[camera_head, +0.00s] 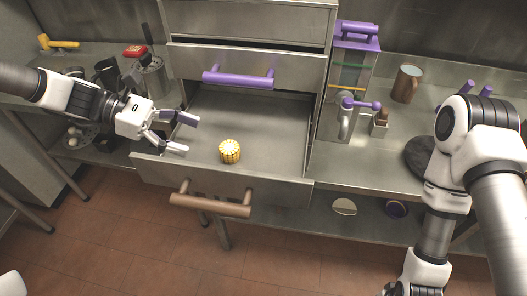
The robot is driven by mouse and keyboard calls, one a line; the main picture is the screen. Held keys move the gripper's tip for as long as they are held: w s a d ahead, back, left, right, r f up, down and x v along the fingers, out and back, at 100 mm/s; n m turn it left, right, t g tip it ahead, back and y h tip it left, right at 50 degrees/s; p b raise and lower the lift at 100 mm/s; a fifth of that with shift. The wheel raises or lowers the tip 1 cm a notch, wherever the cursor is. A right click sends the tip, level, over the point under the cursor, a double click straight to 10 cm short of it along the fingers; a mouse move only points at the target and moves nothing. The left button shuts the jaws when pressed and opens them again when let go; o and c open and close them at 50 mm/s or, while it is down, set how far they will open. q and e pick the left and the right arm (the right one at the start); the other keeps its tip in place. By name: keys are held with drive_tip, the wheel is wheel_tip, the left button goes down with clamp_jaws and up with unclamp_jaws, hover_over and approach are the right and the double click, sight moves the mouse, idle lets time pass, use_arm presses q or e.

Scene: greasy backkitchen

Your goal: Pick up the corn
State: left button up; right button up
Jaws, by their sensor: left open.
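The corn (230,151) is a short, yellow, ribbed piece. It sits on the floor of an open metal drawer (160,172), towards the drawer's front and near its middle. My left gripper (191,135) reaches in from the left over the drawer's left side. Its two fingers are apart and point right towards the corn, with a gap between them and it. Nothing is between the fingers. My right arm comes down along the right side of the picture. Its gripper is not visible.
A purple-topped dispenser (348,75) and a brown mug (406,84) stand on the right counter.

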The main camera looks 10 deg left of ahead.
sight(223, 146)
use_arm(q)
drive_tip(key=shift+x, duration=1.2)
drive_tip(key=shift+d+f, duration=0.5)
drive_tip(key=x, duration=0.4)
drive_tip(key=shift+d+f, duration=0.2)
drive_tip(key=shift+d, duration=0.15)
drive_tip(key=shift+a, duration=0.2)
drive_tip(key=shift+c, duration=0.7)
drive_tip(key=shift+a, duration=0.15)
drive_tip(key=c, duration=1)
drive_tip(key=shift+c, duration=0.2)
